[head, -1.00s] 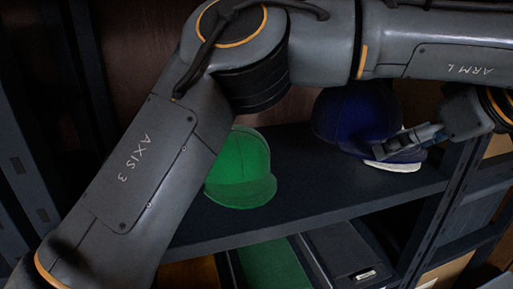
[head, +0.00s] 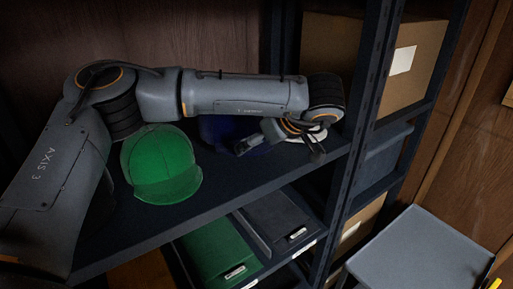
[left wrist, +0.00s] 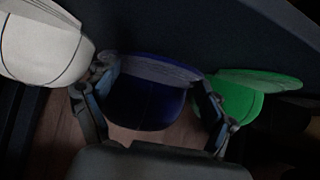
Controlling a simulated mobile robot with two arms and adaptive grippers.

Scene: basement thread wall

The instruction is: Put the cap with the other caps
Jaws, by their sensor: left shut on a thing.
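A dark blue cap (head: 219,129) is at the middle of the shelf (head: 235,185), mostly behind my left arm in the head view. In the left wrist view the blue cap (left wrist: 145,95) lies between the two fingers of my left gripper (left wrist: 150,98), which is shut on it. The gripper (head: 244,147) also shows in the head view. A green cap (head: 161,165) sits on the shelf left of it, and on the right in the left wrist view (left wrist: 240,98). A white cap (left wrist: 42,48) is on the gripper's other side, mostly hidden in the head view. My right gripper is not in view.
Shelf uprights (head: 362,130) stand to the right, with a cardboard box (head: 385,65) and a grey bin (head: 383,160) beyond. Green (head: 212,247) and dark grey (head: 272,222) box files are on the level below. A grey flat top (head: 420,250) is at the lower right.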

